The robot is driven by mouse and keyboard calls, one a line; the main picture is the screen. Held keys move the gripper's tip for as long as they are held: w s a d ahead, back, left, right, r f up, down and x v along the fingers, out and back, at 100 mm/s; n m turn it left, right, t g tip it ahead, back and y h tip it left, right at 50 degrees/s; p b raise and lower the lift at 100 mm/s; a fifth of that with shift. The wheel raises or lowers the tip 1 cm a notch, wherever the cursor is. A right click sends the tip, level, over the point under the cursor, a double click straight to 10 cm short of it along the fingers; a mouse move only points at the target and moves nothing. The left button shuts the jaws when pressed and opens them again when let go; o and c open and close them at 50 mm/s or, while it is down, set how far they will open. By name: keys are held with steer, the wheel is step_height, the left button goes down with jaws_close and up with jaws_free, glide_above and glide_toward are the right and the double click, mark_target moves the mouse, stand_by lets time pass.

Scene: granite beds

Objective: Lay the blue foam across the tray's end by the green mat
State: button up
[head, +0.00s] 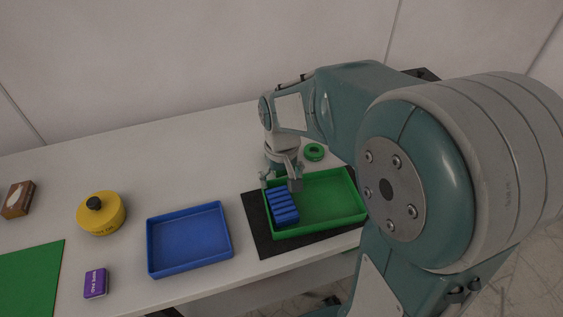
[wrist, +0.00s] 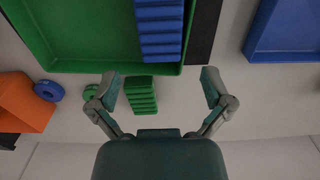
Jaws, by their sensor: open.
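The blue foam (head: 284,207), a ridged block, lies inside the green tray (head: 335,225) along its left end, the end toward the green mat (head: 30,278). In the wrist view the foam (wrist: 160,28) lies beside the tray's right-hand wall, one end close to the lower wall (wrist: 100,67). My gripper (head: 281,182) is open and empty, at the tray's far left corner, clear of the foam. In the wrist view my gripper (wrist: 160,80) has its fingers spread beyond the tray wall, with a green ridged block (wrist: 141,94) between them on the table.
The green tray stands on a black mat (head: 256,228). A blue tray (head: 188,240) lies left of it, empty. Farther left are a yellow canister (head: 100,214), a purple box (head: 95,283) and a brown box (head: 18,199). A green ring (head: 314,152) lies behind the green tray. The wrist view shows an orange box (wrist: 20,102).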

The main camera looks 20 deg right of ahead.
step_height(320, 180, up, 6)
steer(key=s+r+t, duration=0.2)
steer(key=s, duration=0.5)
steer(key=s+r+t, duration=0.3)
steer(key=s, duration=0.4)
steer(key=shift+t, duration=0.3)
